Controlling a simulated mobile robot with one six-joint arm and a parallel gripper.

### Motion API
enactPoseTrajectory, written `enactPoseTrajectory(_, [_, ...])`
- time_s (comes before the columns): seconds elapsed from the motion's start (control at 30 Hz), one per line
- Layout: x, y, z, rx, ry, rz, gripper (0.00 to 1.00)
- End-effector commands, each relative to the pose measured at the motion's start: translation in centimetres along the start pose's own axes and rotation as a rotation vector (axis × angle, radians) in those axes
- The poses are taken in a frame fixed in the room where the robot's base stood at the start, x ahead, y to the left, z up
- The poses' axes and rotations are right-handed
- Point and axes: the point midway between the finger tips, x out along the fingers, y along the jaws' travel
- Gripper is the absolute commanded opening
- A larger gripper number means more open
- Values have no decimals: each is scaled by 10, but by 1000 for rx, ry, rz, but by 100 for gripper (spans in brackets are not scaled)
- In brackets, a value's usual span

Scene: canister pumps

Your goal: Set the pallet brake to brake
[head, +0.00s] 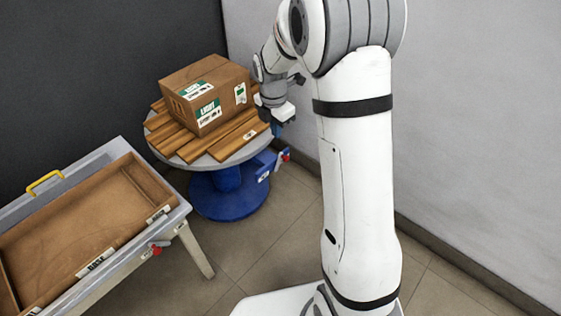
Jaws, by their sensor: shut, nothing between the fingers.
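A round grey turntable (222,160) on a blue pedestal (228,195) carries a slatted wooden pallet (188,148) with a cardboard box on it. A small lever with a red part (285,155) sits on a blue bracket (270,168) at the right side of the pedestal, below the tabletop. It looks like the pallet brake; its setting is too small to read. My gripper (277,128) is at the right edge of the turntable, above the lever and apart from it. It is shut and empty, its fingers small and partly hidden.
The cardboard box (206,95) bears green and white labels. At lower left stands a bench with a brown tray (85,235), a yellow handle (44,183) and another red lever (157,247). Walls close in behind and right. Floor between bench and my base is clear.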

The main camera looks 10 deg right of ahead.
Motion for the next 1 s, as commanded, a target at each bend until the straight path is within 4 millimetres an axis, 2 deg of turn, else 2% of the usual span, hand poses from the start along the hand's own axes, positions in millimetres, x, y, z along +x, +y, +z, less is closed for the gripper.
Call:
enactPoseTrajectory(0.03, [15,4,0,-40,1,-4,0])
enactPoseTrajectory(0.27, [38,9,1,-102,2,-9,0])
enactPoseTrajectory(0.37, [56,8,1,-101,3,-11,0])
enactPoseTrajectory(0.7, [128,7,0,-99,3,-11,0])
enactPoseTrajectory(0.8, [138,9,14,-96,1,-7,0])
enactPoseTrajectory(1.0, [149,10,26,-98,2,-7,0])
